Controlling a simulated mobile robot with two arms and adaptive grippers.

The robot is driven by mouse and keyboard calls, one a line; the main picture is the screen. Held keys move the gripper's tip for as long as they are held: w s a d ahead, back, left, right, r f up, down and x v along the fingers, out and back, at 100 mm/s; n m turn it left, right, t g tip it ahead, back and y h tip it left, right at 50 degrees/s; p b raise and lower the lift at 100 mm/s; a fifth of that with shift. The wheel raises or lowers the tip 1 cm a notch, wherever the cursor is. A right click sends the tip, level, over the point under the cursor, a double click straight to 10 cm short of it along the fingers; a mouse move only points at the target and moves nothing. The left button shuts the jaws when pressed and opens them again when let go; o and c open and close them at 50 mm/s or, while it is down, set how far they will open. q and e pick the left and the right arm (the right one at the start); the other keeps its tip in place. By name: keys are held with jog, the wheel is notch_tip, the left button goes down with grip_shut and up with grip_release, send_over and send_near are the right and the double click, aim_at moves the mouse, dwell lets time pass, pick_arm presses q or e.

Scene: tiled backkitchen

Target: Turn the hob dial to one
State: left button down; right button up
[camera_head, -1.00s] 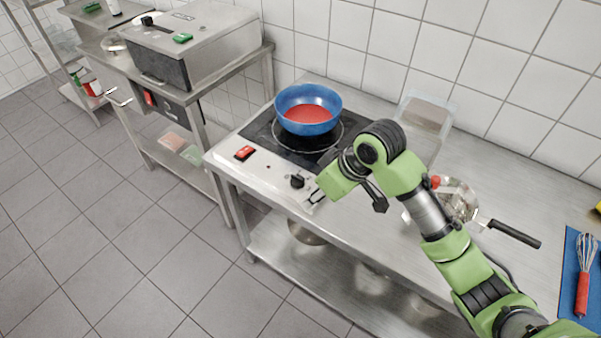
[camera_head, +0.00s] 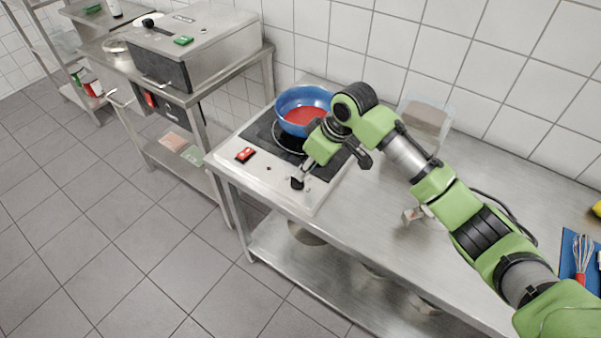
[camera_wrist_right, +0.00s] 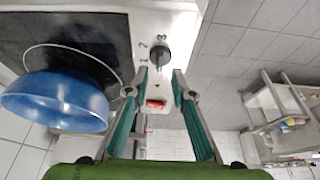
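The hob dial (camera_head: 297,184) is a black knob on the pale front panel of the hob (camera_head: 312,196). In the right wrist view the dial (camera_wrist_right: 160,53) stands just beyond my fingertips, with the numbers 1, 2 and 3 printed beside it. My right gripper (camera_head: 301,175) is over the panel at the dial. Its two fingers (camera_wrist_right: 160,75) are apart with nothing between the tips; whether either touches the dial I cannot tell. My left gripper is not in view.
A blue pan with red contents (camera_head: 305,110) sits on the black cooktop, close behind my right gripper. A red switch (camera_head: 245,154) is left of the dial. A clear container (camera_head: 427,115) stands near the wall. A whisk (camera_head: 582,255) lies at the far right.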

aim_at(297, 181)
jog(key=x, duration=0.5)
grip_shut()
